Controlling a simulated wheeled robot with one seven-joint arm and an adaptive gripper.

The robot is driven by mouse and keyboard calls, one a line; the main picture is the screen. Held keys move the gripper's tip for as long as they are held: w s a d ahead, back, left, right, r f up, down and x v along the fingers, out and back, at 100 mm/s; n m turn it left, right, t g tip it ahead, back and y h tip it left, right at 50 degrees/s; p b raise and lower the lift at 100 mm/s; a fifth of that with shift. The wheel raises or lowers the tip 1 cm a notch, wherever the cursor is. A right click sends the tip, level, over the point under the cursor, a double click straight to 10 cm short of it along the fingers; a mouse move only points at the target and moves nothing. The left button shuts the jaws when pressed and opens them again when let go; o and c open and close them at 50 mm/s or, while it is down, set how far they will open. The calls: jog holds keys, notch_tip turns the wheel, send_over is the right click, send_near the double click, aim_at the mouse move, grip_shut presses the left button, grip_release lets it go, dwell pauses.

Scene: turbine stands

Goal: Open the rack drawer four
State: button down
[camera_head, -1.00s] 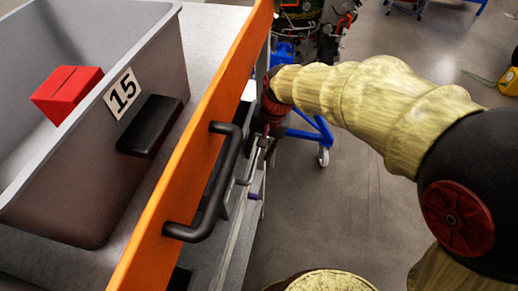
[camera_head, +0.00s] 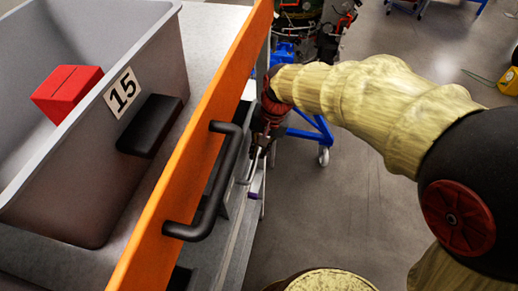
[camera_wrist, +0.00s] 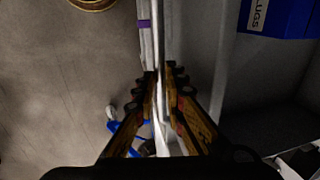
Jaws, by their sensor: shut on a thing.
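The rack's top drawer has an orange front (camera_head: 205,125) with a black handle (camera_head: 208,190) in the head view. A lower grey drawer shows beneath it, with a purple mark (camera_head: 254,196) near its edge. My gripper (camera_head: 260,150) is beside the rack, below the orange front and partly hidden behind it. In the wrist view my gripper (camera_wrist: 160,72) has its two fingers shut on a thin light bar (camera_wrist: 157,35) at the lower drawer's front. Drawer number four's label is not visible.
A grey bin (camera_head: 65,185) marked 15 holds a red box (camera_head: 67,94). A blue box (camera_wrist: 275,18) lettered "LUGS" shows in the wrist view. A blue wheeled stand (camera_head: 310,135) is behind my gripper. The floor right of the rack is mostly clear.

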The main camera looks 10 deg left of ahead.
dwell(0.4)
jog(key=s+d+b, duration=0.2)
jog(key=d+b, duration=0.1)
jog(key=d, duration=2.3)
jog(key=shift+d, duration=0.2)
jog(key=shift+r, duration=0.1)
jog(key=c, duration=1.8)
grip_release()
jog(key=shift+c, duration=0.2)
notch_tip(320, 180, up, 12)
jog(key=d, duration=0.2)
jog(key=shift+d+f, duration=0.15)
jog(key=shift+f, duration=0.05)
jog(key=shift+s, duration=0.2)
